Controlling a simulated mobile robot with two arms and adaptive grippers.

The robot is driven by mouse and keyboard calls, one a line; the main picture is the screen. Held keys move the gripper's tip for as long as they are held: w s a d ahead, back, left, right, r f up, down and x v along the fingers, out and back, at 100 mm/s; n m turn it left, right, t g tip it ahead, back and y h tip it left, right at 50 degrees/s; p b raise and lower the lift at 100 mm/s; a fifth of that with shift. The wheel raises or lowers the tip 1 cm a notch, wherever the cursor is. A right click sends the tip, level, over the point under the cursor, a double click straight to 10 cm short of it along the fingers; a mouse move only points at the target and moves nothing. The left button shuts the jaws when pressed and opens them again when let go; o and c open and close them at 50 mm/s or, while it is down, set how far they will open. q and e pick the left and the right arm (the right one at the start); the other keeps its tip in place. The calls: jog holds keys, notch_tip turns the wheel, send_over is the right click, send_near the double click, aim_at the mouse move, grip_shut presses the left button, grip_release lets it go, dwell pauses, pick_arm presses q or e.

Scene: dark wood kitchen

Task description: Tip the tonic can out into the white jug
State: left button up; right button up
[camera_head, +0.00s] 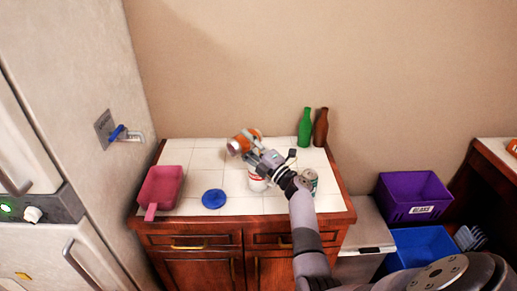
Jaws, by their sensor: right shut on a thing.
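My right gripper (267,159) is shut on an orange can (243,142) with a pale silvery end, held tilted well over on its side above the tiled counter. I cannot read its label, so whether it is the tonic can is unclear. A white vessel with red marks (257,182), perhaps the white jug, stands just below the gripper and is partly hidden by it. The can's pale end points left, and no liquid is visible. My left gripper is not in view.
A greenish can (311,179) stands right of my arm. A blue disc (214,199) and a pink pan (161,187) are on the left of the counter. Green (305,129) and brown (321,129) bottles stand at the back right. Purple (413,197) and blue (426,248) bins are beyond the counter.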

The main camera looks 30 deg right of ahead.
jog(key=shift+m, duration=0.4)
jog(key=shift+d+f+m+p, duration=0.15)
jog(key=shift+m+p, duration=0.15)
jog(key=shift+p, duration=0.2)
jog(key=shift+d+r+m+h+p, duration=0.1)
jog(key=shift+r+m+h+p, duration=0.3)
jog(key=shift+p, duration=0.65)
jog(key=shift+r+m+h+p, duration=0.1)
jog(key=shift+m+h+p, duration=0.3)
jog(key=shift+m+p, duration=0.45)
jog(key=shift+f+p, duration=0.15)
jog(key=shift+p, duration=0.15)
jog(key=shift+w+d+f+m+p, duration=0.1)
jog(key=shift+d+f+m+p, duration=0.1)
jog(key=shift+m+p, duration=0.45)
jog(key=shift+p, duration=0.5)
jog(key=shift+d+m+h, duration=0.2)
jog(key=shift+m+h, duration=0.1)
jog(key=shift+m, duration=0.3)
jog(key=shift+m, duration=0.3)
